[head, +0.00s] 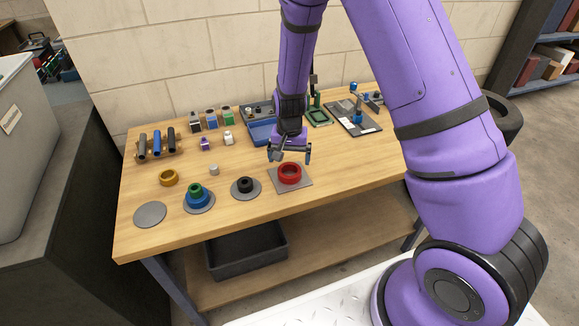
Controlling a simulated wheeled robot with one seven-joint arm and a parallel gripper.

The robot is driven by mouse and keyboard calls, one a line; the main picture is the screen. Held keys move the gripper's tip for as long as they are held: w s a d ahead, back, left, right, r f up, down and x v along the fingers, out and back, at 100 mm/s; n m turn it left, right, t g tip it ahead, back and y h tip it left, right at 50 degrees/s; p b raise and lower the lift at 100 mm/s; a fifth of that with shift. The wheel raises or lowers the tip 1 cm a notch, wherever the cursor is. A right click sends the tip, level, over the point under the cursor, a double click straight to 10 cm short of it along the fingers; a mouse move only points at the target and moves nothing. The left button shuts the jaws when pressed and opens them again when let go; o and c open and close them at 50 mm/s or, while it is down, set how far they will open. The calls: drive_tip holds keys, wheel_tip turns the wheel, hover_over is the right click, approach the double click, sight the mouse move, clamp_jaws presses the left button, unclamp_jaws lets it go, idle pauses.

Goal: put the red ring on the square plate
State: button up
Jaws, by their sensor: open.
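The red ring (290,174) lies flat on the grey square plate (304,184), near the front edge of the table, right of the middle. The plate's corners show around it. My gripper (289,157) points down just above and behind the ring. Its two fingers are apart and nothing shows between them. From this view I cannot tell the exact height of the fingertips above the ring.
Round plates on the wooden table (240,160) hold a green and blue ring stack (195,198) and a black ring (246,185). Tubes, blocks and trays stand behind.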

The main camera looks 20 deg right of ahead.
drive_tip(key=s+d+r+n+t, duration=0.1)
drive_tip(key=s+r, duration=0.3)
drive_tip(key=r, duration=0.6)
drive_tip(key=s+d+r+n+t+y, duration=0.1)
drive_tip(key=s+r, duration=0.3)
drive_tip(key=r, duration=0.5)
drive_tip(key=s+d+r+n+t, duration=0.1)
drive_tip(key=s+d+r, duration=0.15)
drive_tip(key=r, duration=0.75)
drive_tip(key=s+d+r+n+t, duration=0.1)
drive_tip(key=s+r, duration=0.3)
drive_tip(key=s, duration=0.5)
drive_tip(key=s+d+r+n+t+h, duration=0.1)
drive_tip(key=s+r, duration=0.2)
drive_tip(key=s, duration=0.7)
drive_tip(key=shift+d+r, duration=0.15)
drive_tip(key=shift+r, duration=0.25)
